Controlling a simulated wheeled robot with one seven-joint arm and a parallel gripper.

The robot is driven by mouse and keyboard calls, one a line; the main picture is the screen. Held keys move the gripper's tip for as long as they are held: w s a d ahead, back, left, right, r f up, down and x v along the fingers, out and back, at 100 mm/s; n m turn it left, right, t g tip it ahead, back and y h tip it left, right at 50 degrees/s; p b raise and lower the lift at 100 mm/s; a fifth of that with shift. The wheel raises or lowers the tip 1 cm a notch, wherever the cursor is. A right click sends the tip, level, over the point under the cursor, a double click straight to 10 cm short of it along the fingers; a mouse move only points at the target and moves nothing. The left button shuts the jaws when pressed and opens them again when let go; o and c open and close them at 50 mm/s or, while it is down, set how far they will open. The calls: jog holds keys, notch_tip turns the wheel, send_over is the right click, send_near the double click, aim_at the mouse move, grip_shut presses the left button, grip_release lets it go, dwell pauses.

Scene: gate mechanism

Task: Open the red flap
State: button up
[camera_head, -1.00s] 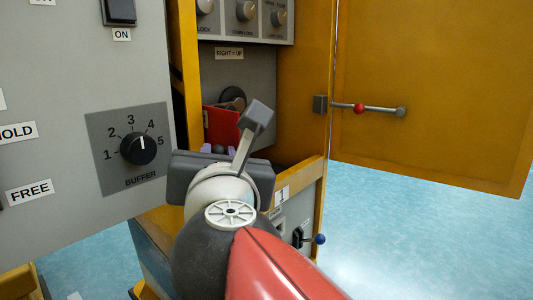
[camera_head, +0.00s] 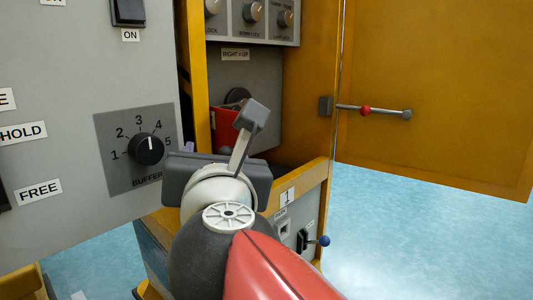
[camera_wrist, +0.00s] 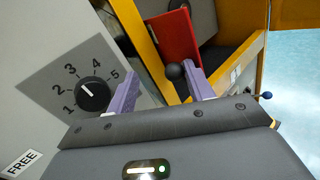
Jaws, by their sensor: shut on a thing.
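The red flap (camera_head: 226,130) stands in the recess of the yellow cabinet, partly hidden behind my wrist in the head view. In the wrist view the flap (camera_wrist: 176,38) is upright and slightly tilted, with a dark ball knob (camera_wrist: 174,71) at its lower edge. The right finger is close against the knob; a gap seems to show on the left.
A grey panel with a BUFFER dial (camera_head: 148,149) is close on the left. A yellow post (camera_wrist: 160,55) runs beside the flap. On the right are an open yellow door (camera_head: 435,110) with a red-balled rod (camera_head: 366,111) and a blue-knobbed lever (camera_head: 323,241).

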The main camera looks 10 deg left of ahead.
jog(key=p+v, duration=0.1)
jog(key=v, duration=0.7)
jog(key=shift+p, duration=0.4)
jog(key=shift+w, duration=0.1)
